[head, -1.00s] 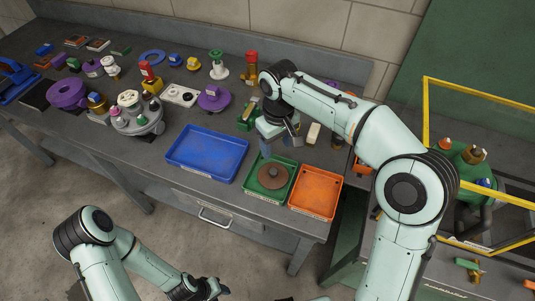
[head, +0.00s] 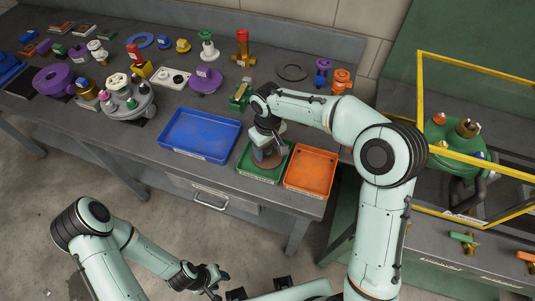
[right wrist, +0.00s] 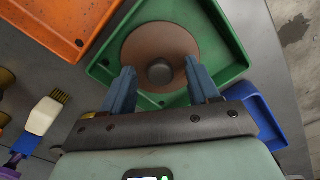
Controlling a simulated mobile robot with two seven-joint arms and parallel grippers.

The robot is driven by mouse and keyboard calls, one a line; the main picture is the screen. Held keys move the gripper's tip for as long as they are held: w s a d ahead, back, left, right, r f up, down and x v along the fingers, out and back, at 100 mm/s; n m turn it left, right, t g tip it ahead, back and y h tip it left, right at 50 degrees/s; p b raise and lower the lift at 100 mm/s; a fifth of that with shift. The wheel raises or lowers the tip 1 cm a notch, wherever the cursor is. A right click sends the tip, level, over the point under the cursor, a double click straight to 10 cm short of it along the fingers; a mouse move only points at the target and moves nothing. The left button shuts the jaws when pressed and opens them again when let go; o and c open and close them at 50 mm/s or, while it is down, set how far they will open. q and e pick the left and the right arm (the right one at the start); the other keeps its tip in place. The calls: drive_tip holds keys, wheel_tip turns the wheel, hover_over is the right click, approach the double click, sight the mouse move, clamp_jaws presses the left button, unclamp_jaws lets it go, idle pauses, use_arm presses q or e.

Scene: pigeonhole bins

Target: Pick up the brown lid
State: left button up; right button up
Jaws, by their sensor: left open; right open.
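The brown lid (right wrist: 160,45) is a round disc with a grey knob (right wrist: 160,71) at its centre. It lies in the green tray (right wrist: 232,62). In the head view the lid (head: 270,163) is mostly hidden under my right gripper (head: 268,152). My right gripper (right wrist: 162,84) is open in the right wrist view, its two blue fingers on either side of the knob and apart from it. The gripper is over the green tray. My left gripper (head: 210,281) is open and empty, low in front of the bench.
A blue tray (head: 200,152) stands left of the green tray and an orange tray (head: 310,185) stands right of it. A dark ring (head: 292,72), an orange valve part (head: 340,82) and a green-topped part (head: 240,95) stand behind. A yellow-framed cage (head: 470,70) is at the right.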

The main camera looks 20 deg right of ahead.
drive_tip(key=shift+f, duration=0.3)
clamp_jaws()
drive_tip(key=shift+r, duration=0.1)
